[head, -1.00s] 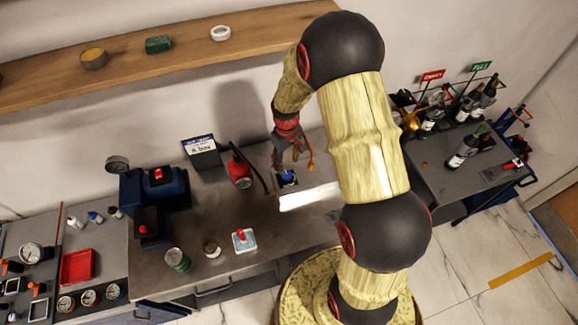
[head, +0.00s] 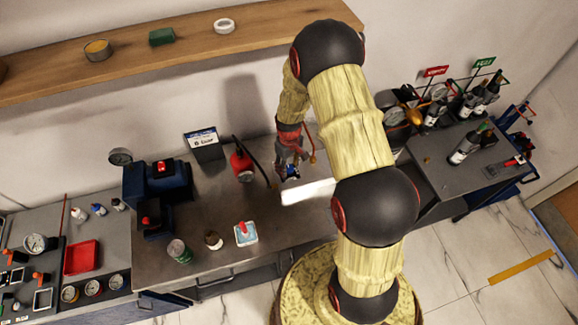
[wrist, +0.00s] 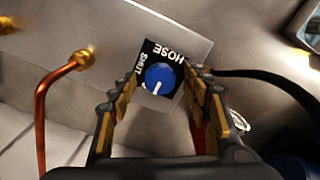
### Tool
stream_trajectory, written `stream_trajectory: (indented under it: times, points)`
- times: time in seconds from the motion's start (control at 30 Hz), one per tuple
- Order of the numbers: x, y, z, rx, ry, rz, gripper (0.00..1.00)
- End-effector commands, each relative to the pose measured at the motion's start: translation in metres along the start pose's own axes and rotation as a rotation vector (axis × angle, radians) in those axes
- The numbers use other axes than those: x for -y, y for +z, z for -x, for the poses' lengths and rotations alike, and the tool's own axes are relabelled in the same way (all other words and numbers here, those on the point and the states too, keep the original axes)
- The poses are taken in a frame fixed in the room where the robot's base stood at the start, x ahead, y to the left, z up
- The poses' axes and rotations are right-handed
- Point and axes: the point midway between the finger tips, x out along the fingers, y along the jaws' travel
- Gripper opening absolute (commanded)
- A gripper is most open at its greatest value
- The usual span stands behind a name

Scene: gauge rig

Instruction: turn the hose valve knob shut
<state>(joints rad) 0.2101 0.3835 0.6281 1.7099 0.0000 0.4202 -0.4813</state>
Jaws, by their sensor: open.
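The blue hose valve knob (wrist: 159,78) sits on a black plate (wrist: 175,52) lettered HOSE and SHUT. Its white pointer line points toward the bottom of the wrist view, away from the SHUT lettering on the left. My gripper (wrist: 160,84) is open, with one finger on either side of the knob in that view. I cannot tell whether the fingers touch it. In the head view my gripper (head: 289,165) is low over the bench, and the knob (head: 293,171) shows only partly beside the fingers.
A copper pipe (wrist: 42,110) with a brass fitting stands left of the plate in the wrist view. In the head view, a red bottle (head: 241,165) with a black hose stands just left of my gripper. The bench front (head: 215,225) is partly clear.

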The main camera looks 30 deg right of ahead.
Motion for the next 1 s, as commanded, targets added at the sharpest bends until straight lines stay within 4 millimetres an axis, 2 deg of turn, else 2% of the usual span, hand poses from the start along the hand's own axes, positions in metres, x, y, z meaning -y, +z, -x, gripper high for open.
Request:
stream_trajectory:
  times: [0.1, 0.87, 1.0]
  points:
    - [0.0000, 0.0000, 0.0001, 0.000, 0.000, 0.000, 0.48]
    - [0.0001, 0.0001, 0.0003, 0.000, 0.000, 0.000, 0.04]
    - [0.0000, 0.0000, 0.0003, 0.000, 0.000, -0.004, 0.04]
